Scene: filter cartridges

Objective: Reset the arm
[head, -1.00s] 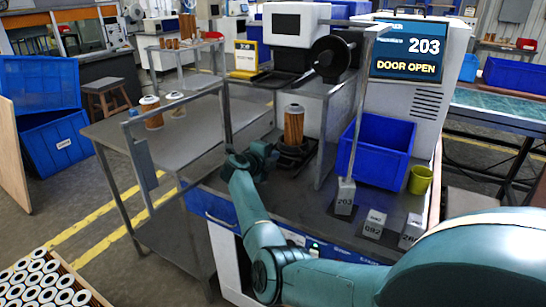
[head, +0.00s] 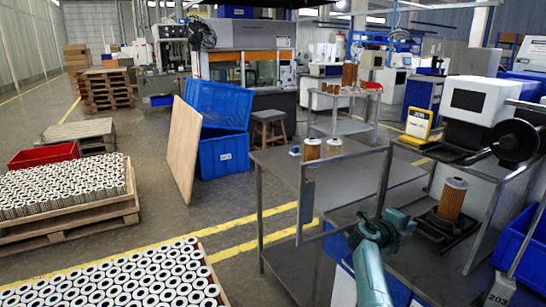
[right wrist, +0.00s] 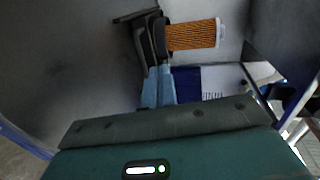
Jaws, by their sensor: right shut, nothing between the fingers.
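My right gripper (head: 396,222) is shut and empty over the front of the workbench, left of the test station. An orange filter cartridge (head: 452,198) with a pale top stands in a dark round fixture (head: 437,227) on the bench, to the right of the gripper and apart from it in the head view. In the right wrist view the dark fingers (right wrist: 152,38) show close together, and the cartridge (right wrist: 192,36) appears sideways just beyond them. My left gripper is not in view.
A metal-framed panel (head: 345,192) stands just left of the gripper. Two more cartridges (head: 312,149) stand on the grey side table (head: 272,163). A blue bin (head: 520,240) is at right. Pallets of white-ringed cartridges (head: 130,285) lie on the floor at left.

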